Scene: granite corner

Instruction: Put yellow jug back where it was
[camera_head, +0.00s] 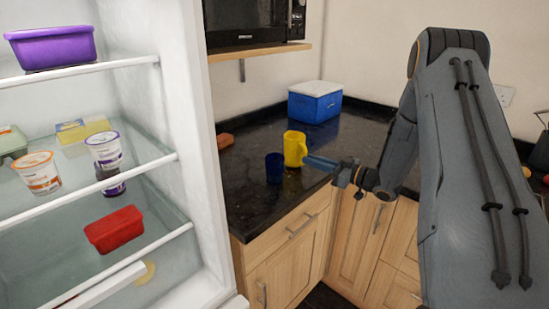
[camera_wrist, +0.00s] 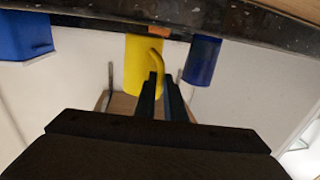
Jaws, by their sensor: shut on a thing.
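The yellow jug (camera_head: 294,147) is upright over the dark counter, beside a dark blue cup (camera_head: 274,168). I cannot tell whether its base touches the counter. My gripper (camera_head: 312,160) reaches in from the right and is shut on the jug at its handle side. In the wrist view, which looks upside down, the jug (camera_wrist: 138,66) is ahead of my fingers (camera_wrist: 160,82), with the handle at the fingertips. The blue cup (camera_wrist: 202,60) is to its right there, apart from the jug.
A blue box with a white lid (camera_head: 315,103) stands behind on the counter (camera_head: 240,195). A brown-orange block (camera_head: 225,141) lies at the back left. A microwave (camera_head: 250,22) sits on a shelf above. The open fridge (camera_head: 192,120) with several containers stands at left.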

